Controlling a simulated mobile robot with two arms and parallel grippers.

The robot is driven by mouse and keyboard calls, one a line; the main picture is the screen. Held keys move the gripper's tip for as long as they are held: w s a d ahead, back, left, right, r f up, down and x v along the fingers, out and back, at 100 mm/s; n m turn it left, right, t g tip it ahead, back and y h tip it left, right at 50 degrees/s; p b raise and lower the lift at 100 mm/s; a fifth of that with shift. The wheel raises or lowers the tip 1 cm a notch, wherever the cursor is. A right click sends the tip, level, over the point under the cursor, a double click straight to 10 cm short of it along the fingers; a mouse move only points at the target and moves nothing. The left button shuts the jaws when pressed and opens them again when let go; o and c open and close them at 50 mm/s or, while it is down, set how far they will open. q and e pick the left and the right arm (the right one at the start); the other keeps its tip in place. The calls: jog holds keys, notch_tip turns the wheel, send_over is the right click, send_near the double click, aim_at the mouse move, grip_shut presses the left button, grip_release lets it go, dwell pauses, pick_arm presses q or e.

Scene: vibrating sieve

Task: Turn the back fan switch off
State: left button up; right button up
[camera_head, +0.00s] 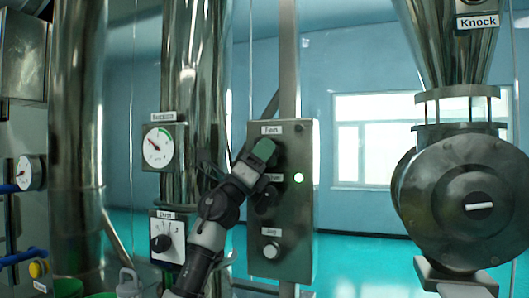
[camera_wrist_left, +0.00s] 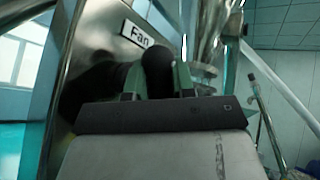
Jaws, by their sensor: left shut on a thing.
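The fan switch is a dark knob below the "Fan" label on a grey control box (camera_head: 296,230) in the head view. My left gripper (camera_head: 264,150) is at this knob and covers most of it there. In the left wrist view the dark rounded knob (camera_wrist_left: 157,70) stands between the two greenish fingers of my left gripper (camera_wrist_left: 159,82), which is shut on it. The "Fan" label (camera_wrist_left: 137,34) shows just above. The knob's exact turn angle is hidden. My right gripper is not in view.
A dial gauge (camera_head: 158,147) and a dark knob box (camera_head: 167,240) are to the left. A large round machine (camera_head: 470,205) stands at the right.

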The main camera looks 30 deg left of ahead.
pick_arm(q)
jog(key=shift+w+d+f, duration=0.1)
jog(key=shift+f, duration=0.1)
jog(key=o, duration=0.9)
jog(key=shift+r, duration=0.1)
jog(key=shift+s+a+f, duration=0.2)
jog(key=shift+s+f, duration=0.15)
jog(key=shift+f, duration=0.05)
jog(key=b+v, duration=0.4)
jog(key=v, duration=0.6)
jog(key=shift+r+b, duration=0.1)
jog(key=shift+b, duration=0.3)
